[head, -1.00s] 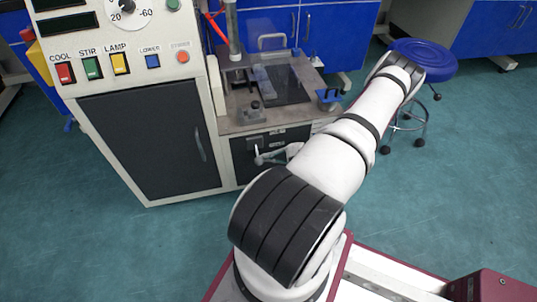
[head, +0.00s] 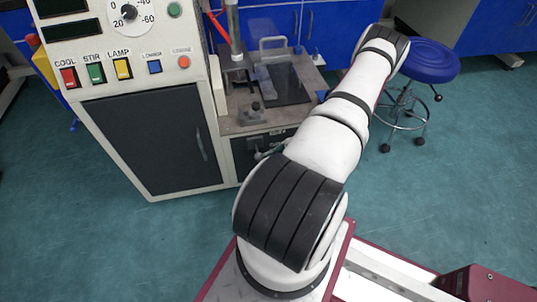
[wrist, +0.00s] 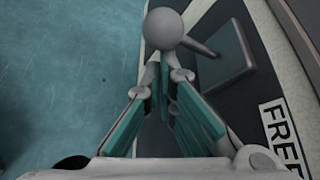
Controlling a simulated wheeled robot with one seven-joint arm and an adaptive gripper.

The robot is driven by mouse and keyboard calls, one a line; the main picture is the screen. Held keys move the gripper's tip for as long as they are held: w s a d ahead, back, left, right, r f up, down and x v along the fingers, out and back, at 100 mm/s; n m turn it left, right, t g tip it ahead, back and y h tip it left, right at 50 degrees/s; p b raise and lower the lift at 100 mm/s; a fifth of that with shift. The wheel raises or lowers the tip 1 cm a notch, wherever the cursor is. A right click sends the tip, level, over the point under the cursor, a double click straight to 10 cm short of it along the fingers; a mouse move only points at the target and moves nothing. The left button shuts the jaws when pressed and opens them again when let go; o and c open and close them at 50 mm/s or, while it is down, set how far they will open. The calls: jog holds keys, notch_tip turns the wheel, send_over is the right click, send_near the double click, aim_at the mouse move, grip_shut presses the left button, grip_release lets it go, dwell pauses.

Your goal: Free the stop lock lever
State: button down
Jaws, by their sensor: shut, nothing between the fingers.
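The stop lock lever has a round grey ball knob (wrist: 165,27) and a short arm running right to a dark square plate (wrist: 222,58) on the cabinet front. A white FREE label (wrist: 283,140) is on the panel at the lower right of the wrist view. My gripper (wrist: 166,84) points at the lever with its teal-padded fingers drawn together; the tips overlap the area just below the knob. I cannot tell whether they touch it. In the head view the lever (head: 260,154) shows only partly at the edge of my arm, which hides my gripper.
The instrument cabinet (head: 150,145) with coloured buttons stands at the left. The bench top (head: 243,127) above the lever carries a small clamp and a clear-sided fixture. A blue stool (head: 428,62) stands right of my arm.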

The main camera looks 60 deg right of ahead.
jog(key=shift+s+r+m+g+y+p, duration=0.1)
jog(key=shift+r+m+g+y+p, duration=0.2)
jog(key=shift+r+m+g, duration=0.3)
jog(key=shift+r, duration=0.25)
dwell(0.4)
